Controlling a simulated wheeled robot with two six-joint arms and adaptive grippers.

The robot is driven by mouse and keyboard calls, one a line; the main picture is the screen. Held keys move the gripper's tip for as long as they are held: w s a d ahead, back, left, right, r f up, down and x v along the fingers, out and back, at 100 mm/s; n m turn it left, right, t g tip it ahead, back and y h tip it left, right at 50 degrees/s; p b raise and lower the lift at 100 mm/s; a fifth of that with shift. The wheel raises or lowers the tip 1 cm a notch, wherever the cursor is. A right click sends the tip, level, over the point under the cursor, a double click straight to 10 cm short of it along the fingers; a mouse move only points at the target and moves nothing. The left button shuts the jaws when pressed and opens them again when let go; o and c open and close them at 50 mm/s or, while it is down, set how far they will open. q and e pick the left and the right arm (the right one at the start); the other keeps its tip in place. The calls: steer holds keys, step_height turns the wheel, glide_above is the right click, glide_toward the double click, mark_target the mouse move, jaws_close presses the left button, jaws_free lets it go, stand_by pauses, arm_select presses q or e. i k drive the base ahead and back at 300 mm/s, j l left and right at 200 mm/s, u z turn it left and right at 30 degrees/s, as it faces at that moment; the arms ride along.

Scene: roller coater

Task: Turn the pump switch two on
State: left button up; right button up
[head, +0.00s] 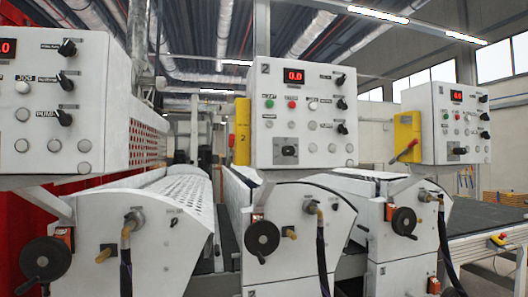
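The control panel marked 2 (303,146) is a white box in the middle of the head view, with a red display. Three black rotary knobs run down its right side: an upper knob (340,79), a middle knob (342,103) and a lower knob (342,128). The lower knob sits in the same place as the left panel's knob (64,117) whose label seems to read PUMP. Panel two's labels are too small to read surely, and I cannot tell the knob's setting. Neither gripper is in view.
Similar panels stand at left (105,105) and right (418,152). A yellow box (242,130) is beside panel two. Below are white machine housings with black handwheels (262,237) and hoses sticking out forward. A dark conveyor (485,217) lies at right. Space before the panel faces looks clear.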

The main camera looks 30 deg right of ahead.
mark_target(342, 129)
steer(key=z, duration=1.45)
